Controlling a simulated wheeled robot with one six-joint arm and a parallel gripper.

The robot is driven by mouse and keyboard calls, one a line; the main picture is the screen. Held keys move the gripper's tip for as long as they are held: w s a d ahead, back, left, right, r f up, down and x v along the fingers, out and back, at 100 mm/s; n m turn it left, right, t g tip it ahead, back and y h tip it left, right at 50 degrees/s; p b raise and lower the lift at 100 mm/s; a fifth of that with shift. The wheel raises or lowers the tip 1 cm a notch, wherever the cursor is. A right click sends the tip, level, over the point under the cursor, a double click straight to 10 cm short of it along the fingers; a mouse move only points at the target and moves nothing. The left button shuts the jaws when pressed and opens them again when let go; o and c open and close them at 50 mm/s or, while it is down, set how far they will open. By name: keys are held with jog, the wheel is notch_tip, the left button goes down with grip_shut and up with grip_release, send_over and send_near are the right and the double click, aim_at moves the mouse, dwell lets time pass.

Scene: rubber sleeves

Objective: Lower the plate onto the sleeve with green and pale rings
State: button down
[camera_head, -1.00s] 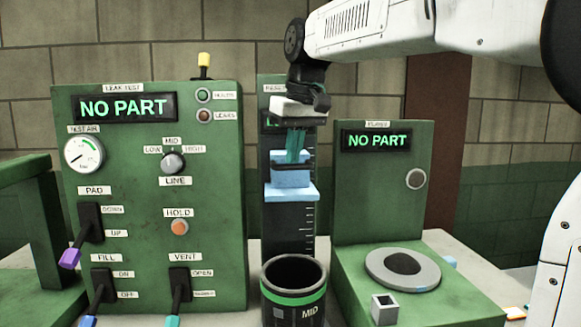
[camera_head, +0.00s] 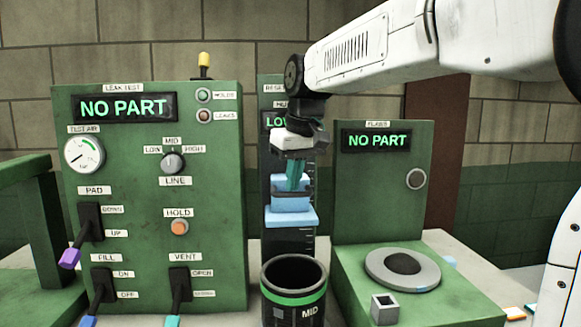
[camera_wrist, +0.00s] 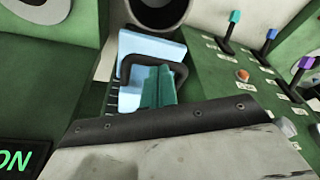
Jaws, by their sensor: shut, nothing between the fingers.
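A light-blue plate (camera_head: 291,216) with a block on top sits on an upright scale post (camera_head: 309,245) in the head view. My gripper (camera_head: 297,186) has its teal fingers shut and empty, pointing down at the block. In the wrist view the fingers (camera_wrist: 158,88) lie against or within a dark handle loop (camera_wrist: 176,70) on the plate (camera_wrist: 140,47); exact contact is unclear. A gap separates plate and sleeve.
The leak test panel (camera_head: 210,150) with levers stands left; the other green station (camera_head: 375,200), with a round grey disc (camera_head: 385,275) and a small square socket (camera_head: 385,309), stands right. Both their displays read NO PART. The post's display (camera_head: 272,121) is partly hidden.

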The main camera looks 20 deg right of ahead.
aim_at(293, 217)
jog(key=shift+f, duration=4.45)
jog(key=shift+r, duration=4.1)
jog(key=shift+f, duration=0.2)
jog(key=s+f, duration=0.5)
jog(key=s, duration=0.4)
jog(key=s+f+m+g, duration=0.1)
jog(key=s+f, duration=0.4)
jog(key=s, duration=0.5)
jog(key=s+f+m, duration=0.1)
jog(key=s+f, duration=0.4)
jog(key=s, duration=0.5)
jog(key=shift+d+f+h, duration=0.3)
jog(key=shift+d, duration=0.1)
jog(key=shift+s, duration=0.1)
